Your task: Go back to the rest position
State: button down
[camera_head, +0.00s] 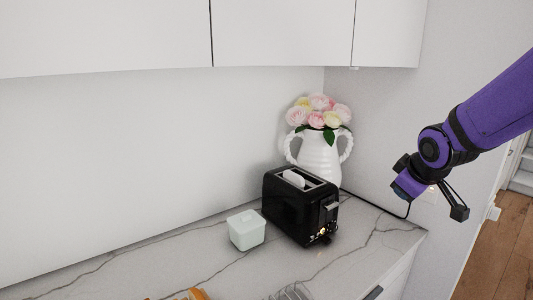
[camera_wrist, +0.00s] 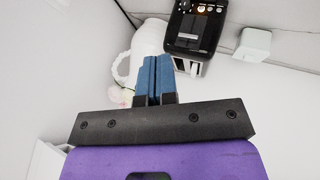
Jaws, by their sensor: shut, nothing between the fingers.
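My purple and black gripper (camera_head: 402,190) hangs in the air to the right of the black toaster (camera_head: 300,205), above the right end of the counter. In the wrist view, the two blue fingers of the gripper (camera_wrist: 152,62) are pressed together with nothing between them. The toaster (camera_wrist: 195,25) shows beyond the fingertips, apart from them. A pale flat piece (camera_head: 293,178) sits in one toaster slot.
A white vase (camera_head: 320,155) with pink and yellow flowers stands behind the toaster. A small pale lidded box (camera_head: 246,230) sits left of the toaster on the marble counter (camera_head: 190,255). White cabinets (camera_head: 280,30) hang above. An orange object (camera_head: 193,294) and a wire whisk (camera_head: 291,292) show at the bottom edge.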

jog(key=s+r+m+g, duration=0.1)
jog(key=s+r+m, duration=0.2)
jog(key=s, duration=0.8)
jog(key=s+r+m+g, duration=0.1)
jog(key=s+r+m, duration=0.3)
jog(key=s, duration=0.8)
notch_tip(320, 180, up, 2)
jog(key=shift+s+a+y, duration=0.2)
jog(key=shift+a+y, duration=0.1)
jog(key=shift+a, duration=0.15)
